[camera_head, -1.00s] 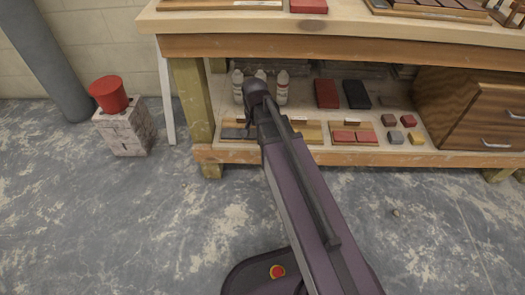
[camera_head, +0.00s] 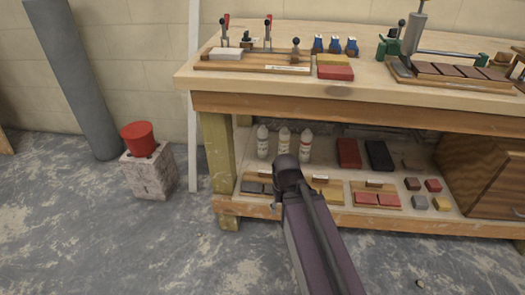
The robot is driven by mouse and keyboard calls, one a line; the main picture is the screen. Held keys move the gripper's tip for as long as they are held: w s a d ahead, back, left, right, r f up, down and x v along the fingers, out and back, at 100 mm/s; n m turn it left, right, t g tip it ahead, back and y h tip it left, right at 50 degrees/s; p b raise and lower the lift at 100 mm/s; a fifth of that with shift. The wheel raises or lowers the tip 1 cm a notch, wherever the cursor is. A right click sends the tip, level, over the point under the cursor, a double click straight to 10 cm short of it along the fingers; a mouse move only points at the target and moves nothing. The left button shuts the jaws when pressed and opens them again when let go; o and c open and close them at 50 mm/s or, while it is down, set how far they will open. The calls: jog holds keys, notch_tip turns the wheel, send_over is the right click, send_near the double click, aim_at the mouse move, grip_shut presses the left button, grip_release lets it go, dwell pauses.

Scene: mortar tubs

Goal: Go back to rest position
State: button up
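My arm reaches up from the bottom of the head view, in front of the workbench (camera_head: 330,107). Its dark end joint shows before the bench's lower shelf (camera_head: 330,205). My gripper's fingers cannot be made out in this view, and nothing held is visible. Part of the lower shelf is hidden behind my arm.
A red tub (camera_head: 138,138) stands on a pale block (camera_head: 150,172) left of the bench. White bottles (camera_head: 262,141), bricks and sample boards fill the lower shelf. A clamp board (camera_head: 250,62) and a tile board (camera_head: 455,85) lie on top. The floor (camera_head: 90,235) at left is clear.

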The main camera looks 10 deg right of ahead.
notch_tip(320, 180, up, 46)
jog(key=p, duration=4.5)
jog(key=shift+p, duration=0.35)
